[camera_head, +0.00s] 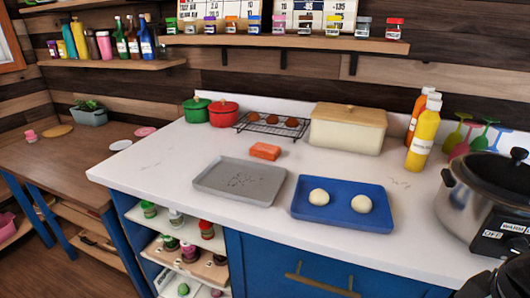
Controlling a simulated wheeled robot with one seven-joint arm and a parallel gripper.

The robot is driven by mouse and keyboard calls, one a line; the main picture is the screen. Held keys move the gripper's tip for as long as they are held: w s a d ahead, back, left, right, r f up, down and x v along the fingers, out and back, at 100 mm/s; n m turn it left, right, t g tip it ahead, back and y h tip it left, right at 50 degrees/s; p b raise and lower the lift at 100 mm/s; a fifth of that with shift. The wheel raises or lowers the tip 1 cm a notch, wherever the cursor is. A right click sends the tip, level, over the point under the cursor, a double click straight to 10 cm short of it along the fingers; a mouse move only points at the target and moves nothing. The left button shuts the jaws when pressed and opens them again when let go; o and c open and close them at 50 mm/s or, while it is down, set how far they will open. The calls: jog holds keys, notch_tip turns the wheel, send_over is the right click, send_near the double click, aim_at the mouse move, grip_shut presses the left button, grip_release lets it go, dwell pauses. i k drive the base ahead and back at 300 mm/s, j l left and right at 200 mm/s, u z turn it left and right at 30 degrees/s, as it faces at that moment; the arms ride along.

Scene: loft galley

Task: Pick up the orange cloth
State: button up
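The orange cloth (265,151) lies as a small folded, block-like piece on the white countertop. It is just behind the grey tray and in front of the wire rack, with bare counter around it. My gripper's fingers do not show. A dark part at the lower right corner looks like a piece of my arm.
A grey tray (222,189) and a blue tray (341,218) with two pale dough balls lie in front. Behind are a wire rack (246,124), red (223,114) and green pots (196,109), and a cream bread box (345,134). Bottles (423,135) and a slow cooker (480,205) stand right.

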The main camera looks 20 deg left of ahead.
aim_at(261, 150)
jog(key=i+j, duration=0.15)
jog(key=j, duration=0.2)
jog(key=i+j, duration=0.1)
jog(key=j, duration=0.25)
jog(key=i+j, duration=0.15)
jog(key=j, duration=0.2)
jog(key=i+j, duration=0.15)
jog(key=j, duration=0.2)
jog(key=i+j, duration=0.1)
jog(key=j, duration=0.25)
jog(key=i+j, duration=0.15)
jog(key=j, duration=0.2)
jog(key=i+j, duration=0.1)
jog(key=j, duration=0.25)
